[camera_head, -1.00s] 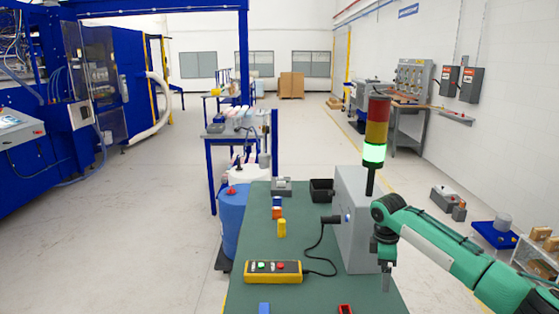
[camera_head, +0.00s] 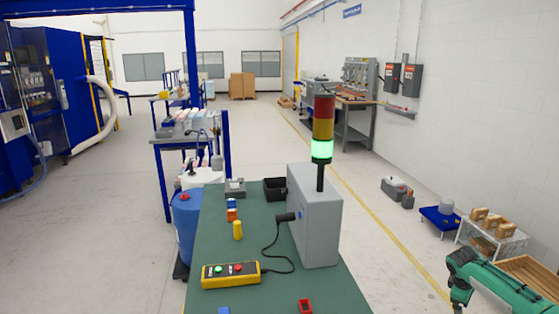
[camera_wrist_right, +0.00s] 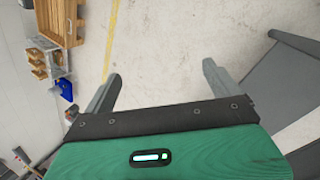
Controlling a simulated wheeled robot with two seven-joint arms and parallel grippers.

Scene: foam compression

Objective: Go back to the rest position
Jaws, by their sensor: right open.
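My right arm, in green, shows at the lower right edge of the head view, out to the right of the green table (camera_head: 265,292). In the right wrist view my right gripper (camera_wrist_right: 160,78) is open, with two grey fingers apart and nothing between them. Bare floor with a yellow line lies beyond the fingers. My left gripper and left arm are not in view.
On the table are a grey box (camera_head: 318,225) with a lit green signal tower (camera_head: 322,130), a yellow button box (camera_head: 230,274), a black bin (camera_head: 275,188) and small coloured blocks. A blue barrel (camera_head: 187,225) stands left. A wooden pallet (camera_wrist_right: 62,18) and shelf lie right.

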